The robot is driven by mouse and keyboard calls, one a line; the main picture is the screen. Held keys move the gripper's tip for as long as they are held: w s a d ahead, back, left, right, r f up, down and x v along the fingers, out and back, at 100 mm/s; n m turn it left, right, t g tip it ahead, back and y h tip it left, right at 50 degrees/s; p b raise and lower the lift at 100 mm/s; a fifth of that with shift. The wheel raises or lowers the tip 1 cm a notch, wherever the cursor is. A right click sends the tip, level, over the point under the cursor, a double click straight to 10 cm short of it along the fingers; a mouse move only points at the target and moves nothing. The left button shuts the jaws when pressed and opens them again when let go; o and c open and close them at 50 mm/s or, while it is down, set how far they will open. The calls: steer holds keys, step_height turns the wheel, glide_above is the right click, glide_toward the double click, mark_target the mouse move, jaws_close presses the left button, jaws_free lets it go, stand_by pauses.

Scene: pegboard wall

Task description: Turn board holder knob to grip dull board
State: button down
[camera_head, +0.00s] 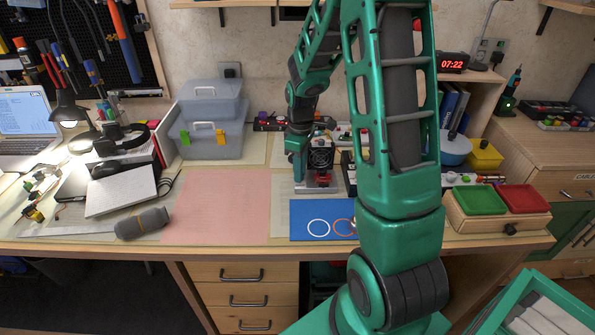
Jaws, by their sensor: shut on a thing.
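My gripper (299,176) is in the middle of the bench, pointing down at the left side of a small device. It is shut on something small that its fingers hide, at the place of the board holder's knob. The board holder (322,189) appears as a low grey base there. A red part (323,177) and a black fan-like part (321,157) show just right of my gripper. I cannot make out the dull board or the knob's turn angle, as they are small and partly covered.
A blue mat (300,207) with ring marks lies in front of the holder, a pink mat (215,205) to the left. A wooden tray (495,217) with green and red bins stands right. Grey toolboxes (210,120) stand behind left. My arm covers the bench's right middle.

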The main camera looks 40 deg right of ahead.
steer(key=m, duration=0.4)
steer(key=shift+w, duration=0.1)
steer(key=m, duration=0.4)
steer(key=shift+m, duration=0.4)
steer(key=m, duration=0.4)
steer(key=shift+m, duration=0.3)
steer(key=m, duration=0.4)
steer(key=shift+w+r, duration=0.1)
steer(key=m, duration=0.8)
steer(key=shift+m, duration=0.3)
steer(key=m, duration=0.4)
steer(key=shift+w+a, duration=0.1)
steer(key=shift+m, duration=1.7)
